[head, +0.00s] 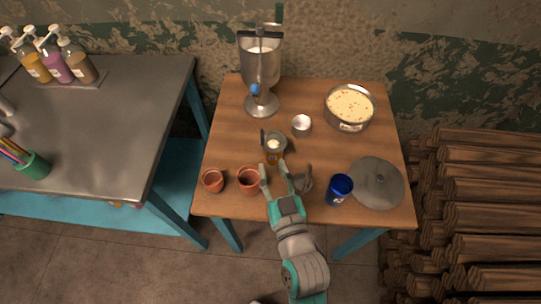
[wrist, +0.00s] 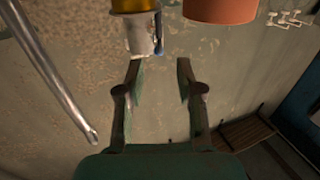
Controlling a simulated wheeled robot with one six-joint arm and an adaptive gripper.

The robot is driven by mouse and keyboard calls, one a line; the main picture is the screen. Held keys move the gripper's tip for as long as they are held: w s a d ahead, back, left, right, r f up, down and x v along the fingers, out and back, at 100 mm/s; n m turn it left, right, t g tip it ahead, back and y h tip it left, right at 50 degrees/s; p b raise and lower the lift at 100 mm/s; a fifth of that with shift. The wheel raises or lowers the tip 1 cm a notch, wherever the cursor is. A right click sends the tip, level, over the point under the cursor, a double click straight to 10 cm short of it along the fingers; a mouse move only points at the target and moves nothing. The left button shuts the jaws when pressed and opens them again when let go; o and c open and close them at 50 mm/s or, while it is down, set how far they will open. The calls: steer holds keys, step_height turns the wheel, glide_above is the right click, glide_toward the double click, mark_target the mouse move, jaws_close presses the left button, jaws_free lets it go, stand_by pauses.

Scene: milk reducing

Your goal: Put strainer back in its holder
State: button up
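My gripper (head: 273,168) is open and empty over the front middle of the wooden table. Its two spread fingers also show in the wrist view (wrist: 160,65), with nothing between them. A small grey metal piece (head: 306,184) lies just right of my gripper; I cannot tell whether it is the strainer or its holder. A metal rod (wrist: 58,80) crosses the left of the wrist view, apart from the fingers.
Two terracotta pots (head: 249,181) stand left of my gripper. A blue cup (head: 339,188) and a round lid (head: 378,183) are at the right. A pot of pale food (head: 350,107), a small white cup (head: 301,124) and a tall metal dispenser (head: 261,70) stand farther back.

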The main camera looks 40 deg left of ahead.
mark_target(264, 133)
steer(key=w+a, duration=0.2)
steer(key=w+a+r+n+g+y, duration=0.1)
steer(key=w+a, duration=0.1)
steer(key=a, duration=0.1)
steer(key=w+a+r+g, duration=0.1)
steer(key=w+a, duration=0.2)
steer(key=shift+a+r+n, duration=0.2)
steer(key=shift+n, duration=0.1)
stand_by(0.5)
jaws_close()
